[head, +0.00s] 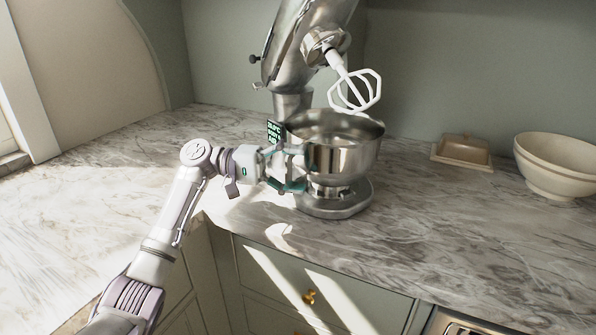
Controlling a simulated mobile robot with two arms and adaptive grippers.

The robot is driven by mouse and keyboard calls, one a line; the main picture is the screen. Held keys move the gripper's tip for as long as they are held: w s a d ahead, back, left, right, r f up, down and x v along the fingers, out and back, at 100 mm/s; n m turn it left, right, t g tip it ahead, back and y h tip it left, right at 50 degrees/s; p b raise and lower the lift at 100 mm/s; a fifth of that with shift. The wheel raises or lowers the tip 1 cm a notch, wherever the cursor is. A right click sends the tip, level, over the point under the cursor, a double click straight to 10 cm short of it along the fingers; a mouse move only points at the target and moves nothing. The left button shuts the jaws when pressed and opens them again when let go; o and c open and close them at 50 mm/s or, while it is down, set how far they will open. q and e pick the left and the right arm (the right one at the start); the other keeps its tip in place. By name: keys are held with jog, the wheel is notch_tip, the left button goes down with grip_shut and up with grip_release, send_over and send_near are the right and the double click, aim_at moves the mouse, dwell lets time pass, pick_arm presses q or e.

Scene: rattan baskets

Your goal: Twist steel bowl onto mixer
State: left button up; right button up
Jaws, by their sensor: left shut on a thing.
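The steel bowl (348,158) sits upright over the round base of the stand mixer (336,205) on the marble counter. I cannot tell whether it is locked to the base. The mixer head (300,45) is tilted up, and its white beater (355,90) hangs above the bowl, clear of its rim. My left gripper (290,170) comes in from the left and is shut on the bowl's left side; the exact contact is partly hidden by the fingers. My right gripper is not in view.
A tan butter dish (462,151) stands to the right of the mixer. Stacked cream bowls (556,165) are at the far right. The counter's front edge lies just before the mixer, above a drawer with a brass knob (309,297). The counter left of my arm is clear.

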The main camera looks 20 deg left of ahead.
pick_arm(q)
jog(key=shift+a+r, duration=0.1)
jog(key=shift+w+a+m+g+h+b, duration=0.2)
jog(key=shift+a+m+g, duration=0.25)
jog(key=shift+g, duration=0.25)
jog(key=shift+w+a+m+g+h+b, duration=0.1)
jog(key=shift+a+m+g+b, duration=0.1)
jog(key=shift+a+m+g, duration=0.4)
jog(key=shift+d, duration=0.2)
jog(key=shift+w+a+m+g+b, duration=0.25)
jog(key=shift+a+m+g+b, duration=0.15)
jog(key=shift+g, duration=0.25)
jog(key=shift+w+a+m+g+b, duration=0.25)
jog(key=shift+a+g+b, duration=0.15)
jog(key=shift+g, duration=0.25)
